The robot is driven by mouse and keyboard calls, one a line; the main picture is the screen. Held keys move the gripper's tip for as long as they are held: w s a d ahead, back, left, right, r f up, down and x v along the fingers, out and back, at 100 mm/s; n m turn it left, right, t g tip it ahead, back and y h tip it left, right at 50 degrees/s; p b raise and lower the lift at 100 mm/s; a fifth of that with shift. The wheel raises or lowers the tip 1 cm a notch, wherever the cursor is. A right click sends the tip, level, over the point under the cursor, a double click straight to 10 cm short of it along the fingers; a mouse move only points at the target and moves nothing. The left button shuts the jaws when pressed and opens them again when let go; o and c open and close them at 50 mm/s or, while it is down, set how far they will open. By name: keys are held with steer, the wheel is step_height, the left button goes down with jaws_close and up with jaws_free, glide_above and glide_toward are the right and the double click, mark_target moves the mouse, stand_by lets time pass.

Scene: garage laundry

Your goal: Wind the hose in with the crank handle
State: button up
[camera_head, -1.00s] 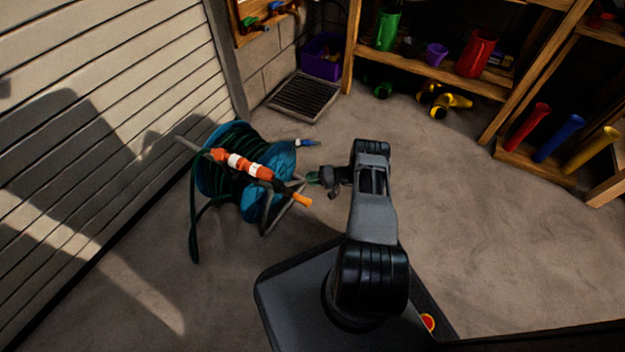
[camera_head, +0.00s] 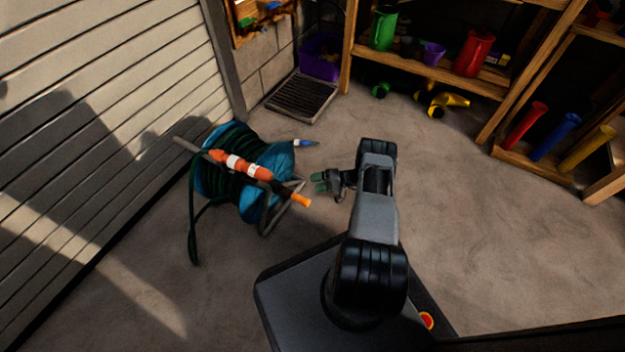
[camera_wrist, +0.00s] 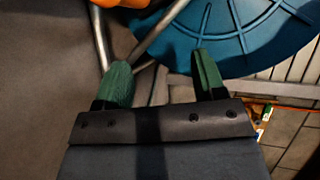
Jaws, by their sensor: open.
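The hose reel has a blue drum (camera_head: 252,203) on a grey tube frame, with dark green hose (camera_head: 225,165) wound on it and a loop hanging at the left. An orange and white piece (camera_head: 241,165) lies across its top. An orange grip (camera_head: 301,200) sticks out at the lower right, and a small blue-tipped piece (camera_head: 303,143) at the upper right. I cannot tell for certain which is the crank handle. My gripper (camera_head: 319,182) is open and empty, right of the reel. In the wrist view its green fingertips (camera_wrist: 163,80) are apart below the drum face (camera_wrist: 240,35).
A floor grate (camera_head: 301,98) and a purple bin (camera_head: 320,58) are at the back. Wooden shelves (camera_head: 435,70) hold jugs, with a yellow item (camera_head: 447,103) on the floor before them. A slatted door (camera_head: 100,130) is at the left. The floor on the right is clear.

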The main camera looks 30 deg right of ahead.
steer(key=shift+s+d, duration=0.55)
steer(key=shift+s, duration=0.25)
steer(key=shift+s+d, duration=0.5)
steer(key=shift+s, duration=0.3)
steer(key=shift+s+d, duration=0.55)
steer(key=shift+s, duration=0.25)
